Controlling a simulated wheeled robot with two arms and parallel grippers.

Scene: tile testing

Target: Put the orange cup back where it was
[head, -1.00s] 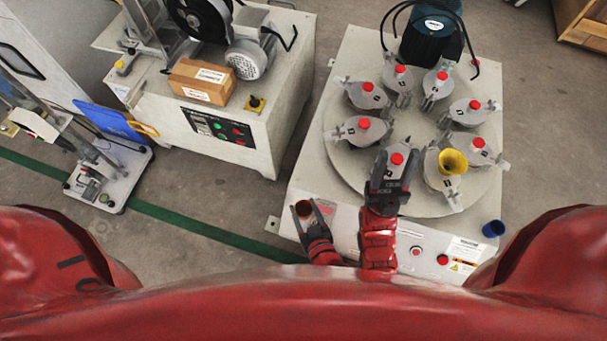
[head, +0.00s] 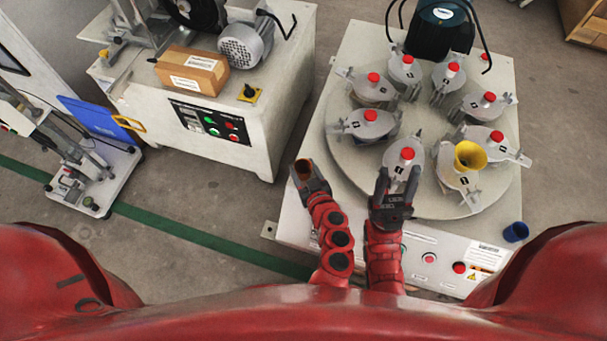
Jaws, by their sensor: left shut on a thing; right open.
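The orange cup (head: 303,168) is upright at the left edge of the white machine. My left gripper (head: 307,176) is shut on it; whether the cup touches anything beneath cannot be told. My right gripper (head: 398,178) is open at the near side of the front grey jar (head: 408,154), which has a red cap. Its fingers point at the jar, and I cannot tell whether they touch it. A yellow cup (head: 468,156) sits on another jar at the right front of the round turntable (head: 345,165).
Several red-capped grey jars ring the turntable. A blue cup (head: 516,232) is at the machine's right front corner. A dark motor (head: 440,30) stands at the back. A second machine with a cardboard box (head: 192,75) is at left, across open floor.

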